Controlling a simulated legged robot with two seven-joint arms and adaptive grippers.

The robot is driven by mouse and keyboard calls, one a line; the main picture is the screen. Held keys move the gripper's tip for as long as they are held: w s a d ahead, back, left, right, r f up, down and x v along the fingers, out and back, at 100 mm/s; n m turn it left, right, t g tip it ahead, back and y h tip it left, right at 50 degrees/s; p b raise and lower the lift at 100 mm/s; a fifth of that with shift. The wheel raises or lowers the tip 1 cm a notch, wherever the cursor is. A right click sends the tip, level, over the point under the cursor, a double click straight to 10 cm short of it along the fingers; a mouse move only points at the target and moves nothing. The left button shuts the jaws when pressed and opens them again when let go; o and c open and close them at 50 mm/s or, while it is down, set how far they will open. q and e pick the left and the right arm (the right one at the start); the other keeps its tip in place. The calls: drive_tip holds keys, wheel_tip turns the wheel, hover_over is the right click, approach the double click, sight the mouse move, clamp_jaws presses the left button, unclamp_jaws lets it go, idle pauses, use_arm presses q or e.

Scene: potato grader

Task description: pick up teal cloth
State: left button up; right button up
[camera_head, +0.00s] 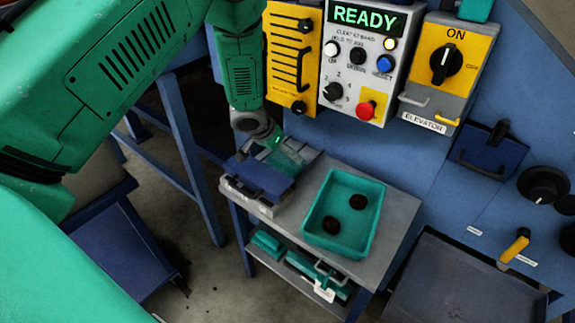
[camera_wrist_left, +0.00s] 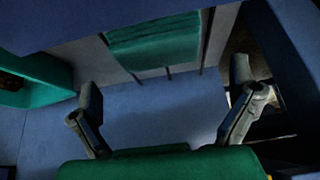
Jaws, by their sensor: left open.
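A teal cloth (camera_wrist_left: 155,42), flat and folded-looking, shows at the top of the left wrist view, over a grey surface with dark strips. My left gripper (camera_wrist_left: 165,85) is open there, its two fingers apart with nothing between them; the cloth is beyond the fingertips. In the head view my left gripper (camera_head: 285,158) is over the left end of the small grey table, partly hidden by its own wrist. My right gripper is out of view.
A teal tray (camera_head: 373,236) with two dark lumps stands on the grey table (camera_head: 400,215). A blue-lidded container (camera_head: 258,178) is at its left end. The control box (camera_head: 358,95) and yellow switch panels are on the wall behind. A dark bin is at lower right.

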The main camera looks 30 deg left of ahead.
sight(285, 158)
use_arm(q)
drive_tip(key=shift+w+a+f, duration=0.25)
drive_tip(key=shift+f, duration=0.35)
drive_tip(key=f, duration=0.1)
drive_tip(key=w+d+f+b, duration=0.1)
drive_tip(key=w+f+b, duration=0.1)
drive_tip(key=f, duration=0.1)
drive_tip(key=shift+w+d, duration=0.1)
drive_tip(key=shift+d, duration=0.1)
drive_tip(key=shift+a, duration=0.15)
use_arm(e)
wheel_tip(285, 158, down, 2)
use_arm(q)
drive_tip(key=shift+a+f, duration=0.1)
drive_tip(key=shift+a, duration=0.05)
drive_tip(key=c, duration=0.8)
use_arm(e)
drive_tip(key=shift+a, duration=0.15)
